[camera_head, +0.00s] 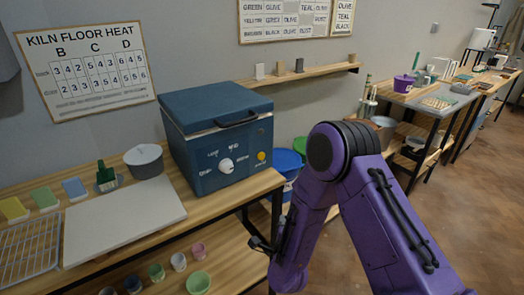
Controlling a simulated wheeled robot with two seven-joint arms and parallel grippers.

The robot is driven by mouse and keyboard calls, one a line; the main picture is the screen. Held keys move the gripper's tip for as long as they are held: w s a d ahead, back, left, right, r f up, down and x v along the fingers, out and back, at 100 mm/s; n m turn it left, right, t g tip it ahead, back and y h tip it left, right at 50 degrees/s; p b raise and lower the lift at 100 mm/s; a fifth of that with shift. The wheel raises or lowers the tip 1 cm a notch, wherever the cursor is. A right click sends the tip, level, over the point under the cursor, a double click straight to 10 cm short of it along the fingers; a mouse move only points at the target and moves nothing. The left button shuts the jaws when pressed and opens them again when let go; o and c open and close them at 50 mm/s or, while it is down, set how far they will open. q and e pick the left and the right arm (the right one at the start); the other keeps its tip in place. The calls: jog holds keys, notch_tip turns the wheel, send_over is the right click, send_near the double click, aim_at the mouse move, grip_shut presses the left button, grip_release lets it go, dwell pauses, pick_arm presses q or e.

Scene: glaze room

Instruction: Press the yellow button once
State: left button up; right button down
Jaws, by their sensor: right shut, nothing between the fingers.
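The yellow button (261,156) is a small round spot on the right side of the front face of a blue kiln-like box (215,135). A white knob (226,165) sits to its left on the same face. The box stands on a wooden table with its lid down. My right gripper (258,244) shows as a small dark shape at the table's right front edge, below the button and apart from it. It is shut and empty. My left gripper is not in view.
Small cups stand on the shelf below. Blue (287,163) and green buckets stand behind my right arm. The space before the button looks clear.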

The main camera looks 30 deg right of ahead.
aim_at(261, 156)
jog(key=w+d+r+m+h, duration=0.1)
jog(key=w+r+m+h, duration=0.1)
jog(key=r+m, duration=0.2)
jog(key=w+d+r+m+t+h+p, duration=0.1)
jog(key=w+r+m+h, duration=0.1)
jog(key=r+m, duration=0.3)
notch_tip(261, 156, up, 4)
jog(key=shift+w+d+f, duration=0.1)
jog(key=shift+w+d, duration=0.1)
jog(key=shift+d, duration=0.15)
jog(key=w, duration=0.2)
jog(key=w+b, duration=0.1)
jog(key=w, duration=0.2)
jog(key=w+b, duration=0.1)
jog(key=w, duration=0.1)
jog(key=shift+w+a+f, duration=0.15)
jog(key=shift+w+a, duration=0.2)
jog(key=shift+w, duration=0.55)
dwell(0.4)
jog(key=shift+w+b, duration=0.3)
jog(key=shift+b, duration=0.2)
jog(key=shift+w, duration=0.15)
